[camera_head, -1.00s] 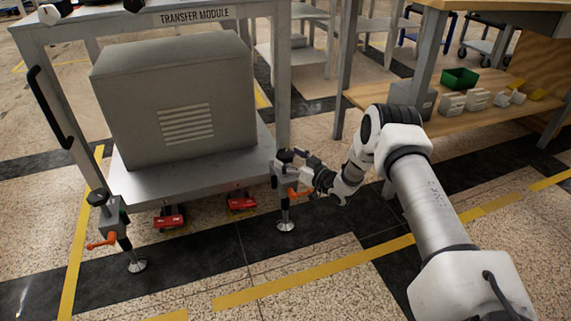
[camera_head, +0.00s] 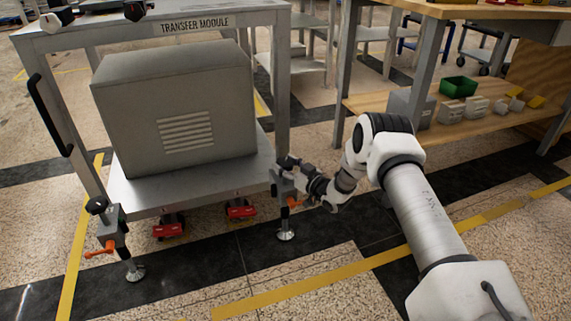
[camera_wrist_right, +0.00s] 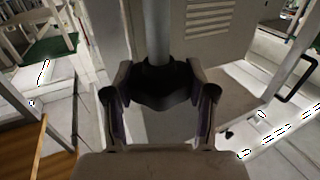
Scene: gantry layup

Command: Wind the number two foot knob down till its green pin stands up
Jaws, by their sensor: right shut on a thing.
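The right front foot (camera_head: 285,235) of the transfer module stands on a round metal pad. My right gripper (camera_head: 284,170) is at the top of this foot and covers its knob in the head view. In the right wrist view, the gripper (camera_wrist_right: 160,76) is shut on a dark foot knob (camera_wrist_right: 163,92), with a finger on each side and a grey post beyond. An orange lever (camera_head: 294,201) shows partly below the gripper. No green pin shows, and no number can be read on the foot. My left gripper is not in view.
The left front foot has a black knob (camera_head: 97,205) and an orange lever (camera_head: 99,249). Red caster pedals (camera_head: 240,209) sit under the module's lower shelf (camera_head: 150,193). A workbench with a wooden shelf (camera_head: 365,95) stands to the right. The floor in front is clear.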

